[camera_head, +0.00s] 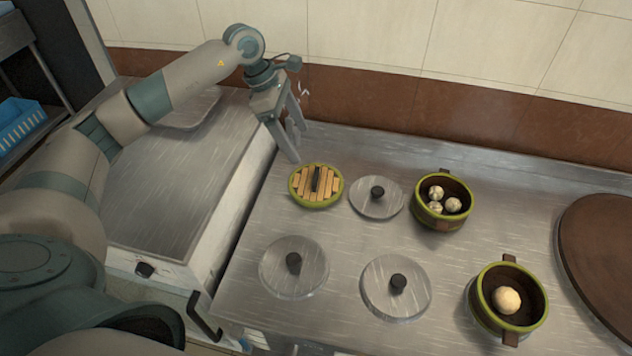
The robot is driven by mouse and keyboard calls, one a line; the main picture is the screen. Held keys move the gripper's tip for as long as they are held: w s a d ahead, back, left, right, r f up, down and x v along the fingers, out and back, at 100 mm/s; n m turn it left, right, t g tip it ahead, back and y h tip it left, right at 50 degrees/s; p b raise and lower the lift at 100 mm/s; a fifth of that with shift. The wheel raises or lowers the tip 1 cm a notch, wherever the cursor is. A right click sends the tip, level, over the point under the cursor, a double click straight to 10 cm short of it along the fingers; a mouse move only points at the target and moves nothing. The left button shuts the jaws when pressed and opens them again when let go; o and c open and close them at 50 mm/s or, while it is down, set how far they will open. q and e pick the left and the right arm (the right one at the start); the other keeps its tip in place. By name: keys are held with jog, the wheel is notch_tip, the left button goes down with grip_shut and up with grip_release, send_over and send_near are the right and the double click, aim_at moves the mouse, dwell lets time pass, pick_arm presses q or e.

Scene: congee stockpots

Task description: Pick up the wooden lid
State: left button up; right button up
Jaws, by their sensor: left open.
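The wooden lid (303,184) is round, with light slats, a green rim and a dark upright handle. It lies on the steel counter (340,145), towards its left back. My left gripper (296,143) is open and empty, with its fingers pointing down. It appears above and just behind the lid, apart from it. My right gripper is not in view.
Metal lids with black knobs (377,193) (293,262) (397,285) lie right of and in front of the wooden lid. A green-rimmed pot (438,222) holds white balls; another pot (484,318) holds one bun. A large brown disc (600,250) lies at the right. A wall stands behind.

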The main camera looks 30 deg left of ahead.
pick_arm(q)
jog(key=x, duration=0.3)
jog(key=p, duration=0.2)
send_over(316, 176)
jog(key=a, duration=0.2)
jog(key=shift+s+f, duration=0.2)
jog(key=shift+f, duration=0.9)
jog(key=shift+s+f, duration=0.2)
jog(key=shift+f, duration=0.85)
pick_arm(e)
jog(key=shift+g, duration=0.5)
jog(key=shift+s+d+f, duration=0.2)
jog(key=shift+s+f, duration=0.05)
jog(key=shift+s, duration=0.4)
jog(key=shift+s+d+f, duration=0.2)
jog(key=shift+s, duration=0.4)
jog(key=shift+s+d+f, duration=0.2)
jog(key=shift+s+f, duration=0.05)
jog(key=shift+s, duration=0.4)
pick_arm(q)
jog(key=shift+d+f, duration=0.1)
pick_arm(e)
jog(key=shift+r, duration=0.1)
